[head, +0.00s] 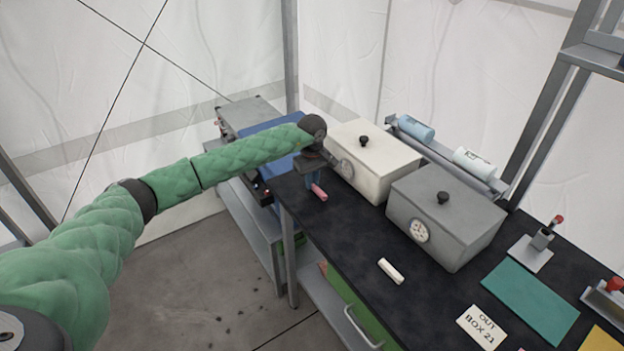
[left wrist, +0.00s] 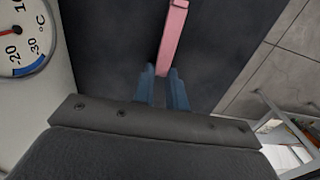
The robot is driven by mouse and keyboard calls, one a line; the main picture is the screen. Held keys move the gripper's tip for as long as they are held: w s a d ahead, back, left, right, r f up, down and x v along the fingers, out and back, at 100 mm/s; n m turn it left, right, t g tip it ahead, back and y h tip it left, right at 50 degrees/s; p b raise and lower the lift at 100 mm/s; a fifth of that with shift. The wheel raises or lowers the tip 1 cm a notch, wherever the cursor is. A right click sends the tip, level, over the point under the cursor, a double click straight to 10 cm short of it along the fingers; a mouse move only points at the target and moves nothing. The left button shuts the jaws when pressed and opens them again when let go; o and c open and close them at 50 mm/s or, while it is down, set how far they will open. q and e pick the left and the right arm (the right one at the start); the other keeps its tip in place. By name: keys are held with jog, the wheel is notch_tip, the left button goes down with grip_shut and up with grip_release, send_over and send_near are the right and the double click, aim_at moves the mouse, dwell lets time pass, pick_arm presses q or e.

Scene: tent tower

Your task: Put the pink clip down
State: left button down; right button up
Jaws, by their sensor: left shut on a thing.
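The pink clip (head: 320,193) is at the far left end of the black table (head: 345,238). My left gripper (head: 314,182) is over that end, with its blue fingers pointing down. In the left wrist view the fingers (left wrist: 161,88) are shut on the near end of the pink clip (left wrist: 173,36), which sticks out away from them over the dark tabletop. I cannot tell whether the clip touches the table. My right gripper is not in view.
A cream lidded box (head: 372,165) with a dial stands close beside my left gripper. A grey lidded box (head: 445,217) is to its right. A white stick (head: 390,271), a green mat (head: 530,300) and an "OUT BOX 21" card (head: 482,327) lie nearer. Bare tabletop lies in front of the boxes.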

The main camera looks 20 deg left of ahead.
pick_arm(q)
jog(key=shift+f, duration=0.2)
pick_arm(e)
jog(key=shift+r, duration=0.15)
pick_arm(q)
jog(key=c, duration=1.6)
grip_release()
jog(key=shift+o, duration=0.8)
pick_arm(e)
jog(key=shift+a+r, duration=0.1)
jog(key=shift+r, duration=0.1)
pick_arm(q)
jog(key=shift+r, duration=0.1)
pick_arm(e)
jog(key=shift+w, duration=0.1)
pick_arm(q)
jog(key=shift+r, duration=0.1)
jog(key=shift+r, duration=0.25)
notch_tip(320, 180, up, 12)
jog(key=b, duration=0.5)
jog(key=shift+f, duration=0.25)
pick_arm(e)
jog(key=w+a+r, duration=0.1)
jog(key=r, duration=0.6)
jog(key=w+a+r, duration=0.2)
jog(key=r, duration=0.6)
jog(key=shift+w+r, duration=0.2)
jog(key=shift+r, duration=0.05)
